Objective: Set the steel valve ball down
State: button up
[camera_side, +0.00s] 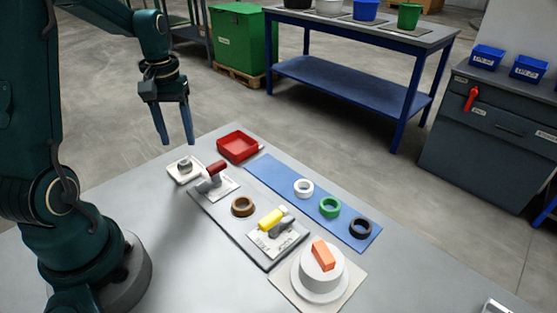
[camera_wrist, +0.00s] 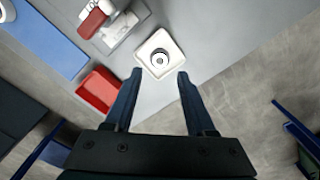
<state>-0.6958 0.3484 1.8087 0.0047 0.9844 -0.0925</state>
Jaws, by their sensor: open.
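The steel valve ball (camera_side: 185,164) appears as a small grey rounded piece on a white square holder (camera_side: 178,178) at the table's left part. In the wrist view the ball (camera_wrist: 160,58) looks round with a dark ring around its middle, and sits inside the white holder (camera_wrist: 143,47). My gripper (camera_side: 177,141) is above the holder, fingers pointing down, open and empty. In the wrist view the fingertips of my gripper (camera_wrist: 160,73) are apart, with the ball showing just beyond the gap between them. The fingers look clear of the ball.
A red tray (camera_side: 238,158) and a red-handled clamp (camera_side: 216,168) stand close by. A grey plate also carries a brown ring (camera_side: 242,207) and a yellow-handled clamp (camera_side: 270,220). A blue mat (camera_side: 268,169) holds white, green and black rings. An orange block (camera_side: 323,256) tops a white round piece.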

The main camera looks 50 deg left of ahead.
aim_at(184, 162)
jog(key=s+d+r+m+t+y, duration=0.1)
jog(key=d+r+m, duration=0.1)
jog(key=d+r, duration=0.35)
jog(key=s+d+r+m+t, duration=0.1)
jog(key=d+r+m+t, duration=0.1)
jog(key=d+r+m, duration=0.3)
jog(key=s+d+f+m+t+h, duration=0.1)
jog(key=s+d+f+m+t, duration=0.1)
jog(key=s+d, duration=0.3)
jog(key=d, duration=0.3)
jog(key=shift+s+f+t, duration=0.3)
jog(key=shift+s+f, duration=0.05)
